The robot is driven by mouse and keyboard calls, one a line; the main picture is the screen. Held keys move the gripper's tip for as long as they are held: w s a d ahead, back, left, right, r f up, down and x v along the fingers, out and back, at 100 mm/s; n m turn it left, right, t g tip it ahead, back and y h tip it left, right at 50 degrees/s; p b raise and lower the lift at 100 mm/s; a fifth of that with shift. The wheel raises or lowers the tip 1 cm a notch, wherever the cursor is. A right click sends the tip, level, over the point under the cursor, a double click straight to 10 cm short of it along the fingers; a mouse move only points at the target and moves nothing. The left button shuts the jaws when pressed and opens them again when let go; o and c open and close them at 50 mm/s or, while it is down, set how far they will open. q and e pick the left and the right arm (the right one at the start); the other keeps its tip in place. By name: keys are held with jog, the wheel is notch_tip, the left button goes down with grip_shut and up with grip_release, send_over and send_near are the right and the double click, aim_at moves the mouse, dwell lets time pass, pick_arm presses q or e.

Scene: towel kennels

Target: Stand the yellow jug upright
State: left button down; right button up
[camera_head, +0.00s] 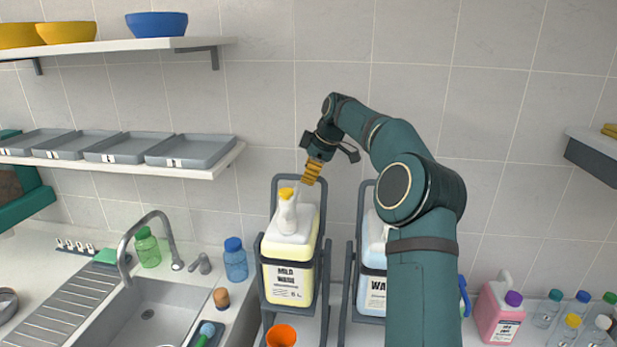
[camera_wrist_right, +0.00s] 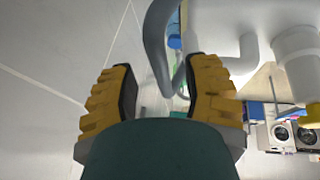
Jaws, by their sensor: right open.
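The yellow jug (camera_head: 288,262) is a translucent container of pale yellow liquid with a white top, a yellow cap and a MILD WASH label. It sits in a grey tube cradle (camera_head: 321,262) and looks somewhat tilted; the exact angle is hard to tell. My right gripper (camera_head: 312,171) is open just above the cradle's upper right corner, up and right of the cap. In the right wrist view, a bent grey tube (camera_wrist_right: 157,50) shows between the open fingers (camera_wrist_right: 160,92), with a white jug body and its handle (camera_wrist_right: 243,57) to the right. My left gripper is not in view.
A similar blue jug (camera_head: 374,292) stands in a cradle to the right, partly behind my right arm. An orange cup (camera_head: 281,336) is below the yellow jug. A sink (camera_head: 150,310) and tap lie left; a pink jug (camera_head: 497,310) and bottles stand right. A tray shelf (camera_head: 215,170) is upper left.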

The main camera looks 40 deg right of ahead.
jog(key=shift+x, duration=0.75)
jog(key=shift+c, duration=0.5)
grip_shut()
